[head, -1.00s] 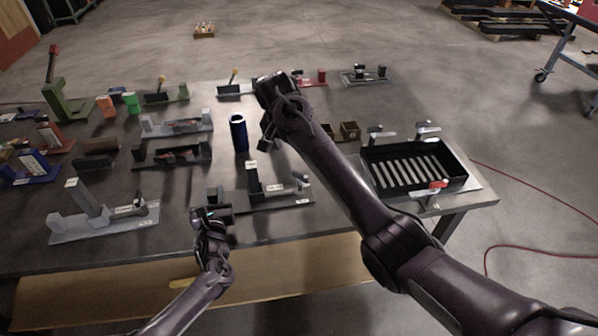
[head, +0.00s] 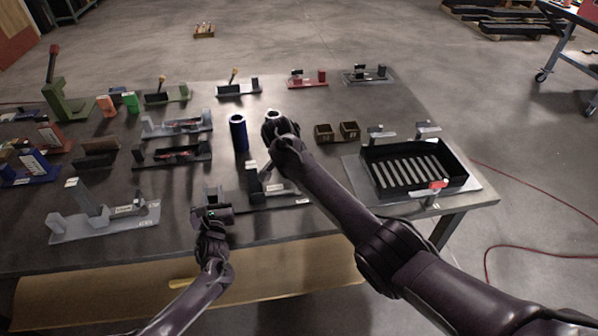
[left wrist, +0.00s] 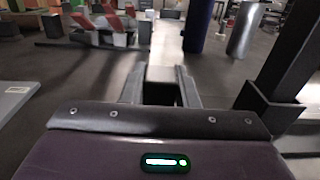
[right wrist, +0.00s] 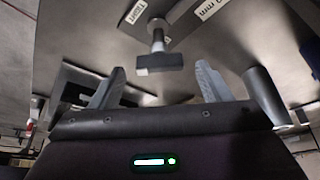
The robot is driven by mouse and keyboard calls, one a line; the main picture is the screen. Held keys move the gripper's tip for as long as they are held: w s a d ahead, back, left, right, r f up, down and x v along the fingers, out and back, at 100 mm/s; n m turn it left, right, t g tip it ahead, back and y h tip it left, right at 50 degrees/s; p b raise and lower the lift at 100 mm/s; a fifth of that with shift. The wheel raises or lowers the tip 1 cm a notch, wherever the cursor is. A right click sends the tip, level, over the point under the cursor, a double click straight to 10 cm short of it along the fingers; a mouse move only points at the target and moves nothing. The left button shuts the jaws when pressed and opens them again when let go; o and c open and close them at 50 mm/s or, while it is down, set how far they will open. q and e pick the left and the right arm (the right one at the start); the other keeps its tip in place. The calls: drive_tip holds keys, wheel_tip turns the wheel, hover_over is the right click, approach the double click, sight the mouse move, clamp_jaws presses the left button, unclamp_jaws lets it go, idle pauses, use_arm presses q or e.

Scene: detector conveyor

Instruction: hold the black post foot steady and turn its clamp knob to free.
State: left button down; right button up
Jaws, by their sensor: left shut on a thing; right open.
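The black post foot (head: 268,206) lies near the table's front edge, with its upright post (head: 254,186) at the left part and a label at its right front. My left gripper (head: 211,197) is shut on the block at the foot's left end; the left wrist view shows its fingers around a pale block (left wrist: 160,76). In the right wrist view the T-shaped clamp knob (right wrist: 158,62) lies ahead between the open fingers (right wrist: 160,84), apart from both, near a "TIGHT" label. My right arm hides the knob in the head view.
A dark blue cylinder (head: 239,134) and a silver-topped cylinder (head: 273,115) stand behind the foot. A black ribbed tray (head: 384,192) sits to the right. A grey fixture (head: 103,222) lies to the left.

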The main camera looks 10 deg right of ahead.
drive_tip(key=shift+w+d+f, duration=0.15)
drive_tip(key=shift+f, duration=0.45)
drive_tip(key=c, duration=1)
drive_tip(key=shift+n, duration=0.4)
drive_tip(key=n+y, duration=0.1)
drive_tip(key=n, duration=0.1)
drive_tip(key=shift+d+n+t, duration=0.1)
drive_tip(key=shift+n+t, duration=0.3)
drive_tip(key=n+y, duration=0.2)
drive_tip(key=n, duration=0.3)
drive_tip(key=shift+d, duration=0.1)
drive_tip(key=shift+n, duration=0.3)
